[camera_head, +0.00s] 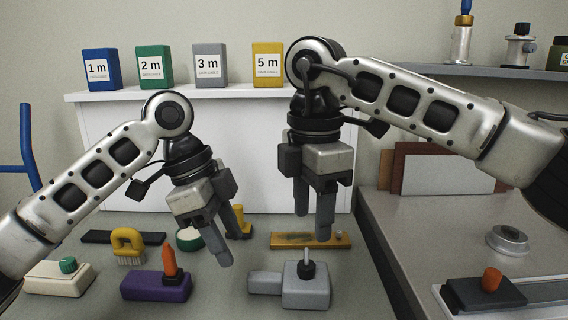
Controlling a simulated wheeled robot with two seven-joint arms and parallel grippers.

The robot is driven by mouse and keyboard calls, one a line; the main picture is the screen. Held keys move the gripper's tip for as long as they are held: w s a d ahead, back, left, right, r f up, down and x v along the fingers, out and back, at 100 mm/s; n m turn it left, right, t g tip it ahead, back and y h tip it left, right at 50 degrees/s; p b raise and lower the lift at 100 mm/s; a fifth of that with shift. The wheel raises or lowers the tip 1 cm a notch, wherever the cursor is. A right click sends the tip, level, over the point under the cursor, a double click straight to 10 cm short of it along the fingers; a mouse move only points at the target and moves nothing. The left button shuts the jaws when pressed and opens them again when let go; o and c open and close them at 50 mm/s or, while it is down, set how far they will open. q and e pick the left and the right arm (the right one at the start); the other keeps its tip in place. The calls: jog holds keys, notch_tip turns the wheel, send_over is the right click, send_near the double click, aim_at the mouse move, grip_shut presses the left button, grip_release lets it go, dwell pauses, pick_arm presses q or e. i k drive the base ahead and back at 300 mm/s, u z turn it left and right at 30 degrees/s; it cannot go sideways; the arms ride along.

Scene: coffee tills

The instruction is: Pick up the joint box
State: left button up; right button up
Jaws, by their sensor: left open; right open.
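No thing is labelled as a joint box, and I cannot tell for certain which it is. A grey box (306,291) with a black knob and a block on its left side sits at the front middle of the table. A purple box (157,287) with an orange upright part is to its left. A cream box (60,279) with a green knob is at the far left. My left gripper (230,240) is open and empty, above and to the right of the purple box. My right gripper (312,224) is open and empty, above and behind the grey box.
A yellow-handled brush (128,245), a dark strip (123,237), a green-rimmed round item (188,240) and a yellow plate (311,241) lie behind. Blue (101,69), green (154,67), grey (210,65) and yellow (269,64) boxes line a shelf. A grey counter (420,240) stands right.

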aim_at(47, 278)
jog(key=k, duration=1.35)
